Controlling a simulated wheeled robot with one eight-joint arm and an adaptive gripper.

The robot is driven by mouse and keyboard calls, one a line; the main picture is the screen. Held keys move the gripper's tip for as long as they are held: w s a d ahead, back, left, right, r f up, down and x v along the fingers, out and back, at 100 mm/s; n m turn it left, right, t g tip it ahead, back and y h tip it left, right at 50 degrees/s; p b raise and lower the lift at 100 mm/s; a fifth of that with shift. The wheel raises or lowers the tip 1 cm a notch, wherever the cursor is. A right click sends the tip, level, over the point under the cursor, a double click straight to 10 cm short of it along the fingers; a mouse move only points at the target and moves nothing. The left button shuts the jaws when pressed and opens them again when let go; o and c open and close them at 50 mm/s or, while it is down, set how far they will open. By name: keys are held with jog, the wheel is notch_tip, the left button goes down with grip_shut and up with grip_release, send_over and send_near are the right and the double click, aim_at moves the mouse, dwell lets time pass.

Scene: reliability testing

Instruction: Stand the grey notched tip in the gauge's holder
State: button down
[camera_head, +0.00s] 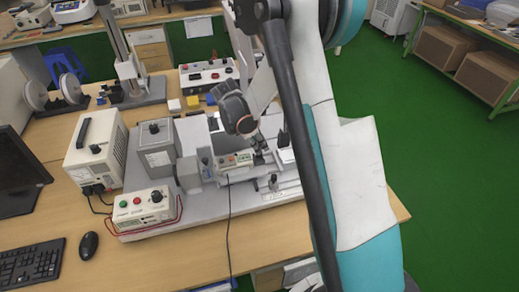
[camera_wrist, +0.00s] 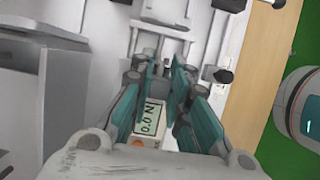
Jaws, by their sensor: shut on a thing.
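My gripper (camera_head: 259,156) is low over the test stand, beside the gauge (camera_head: 238,161). In the wrist view the teal-padded fingers of my gripper (camera_wrist: 166,72) close in towards a small thing at their tips. It is mostly hidden and I take it to be the grey notched tip. The gauge's display (camera_wrist: 149,117) reads 0.0 N and shows between the fingers, below the fingertips. The gauge's holder cannot be made out clearly, and I cannot tell whether the tip touches it.
The stand's grey base plate (camera_head: 215,200) lies on the wooden bench (camera_head: 180,262). A control box (camera_head: 146,207) with red wires and a grey motor box (camera_head: 158,146) stand to the left. Yellow and white blocks (camera_head: 192,101) lie behind. A cable hangs down in front of the gauge.

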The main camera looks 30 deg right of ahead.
jog(key=shift+f, duration=0.95)
jog(key=shift+f+b, duration=0.25)
jog(key=shift+b, duration=0.1)
jog(key=c, duration=1.5)
grip_release()
jog(key=shift+r, duration=0.1)
jog(key=shift+c, duration=0.2)
jog(key=p+v, duration=0.3)
jog(key=v, duration=0.9)
jog(key=shift+r, duration=0.2)
jog(key=shift+r, duration=0.1)
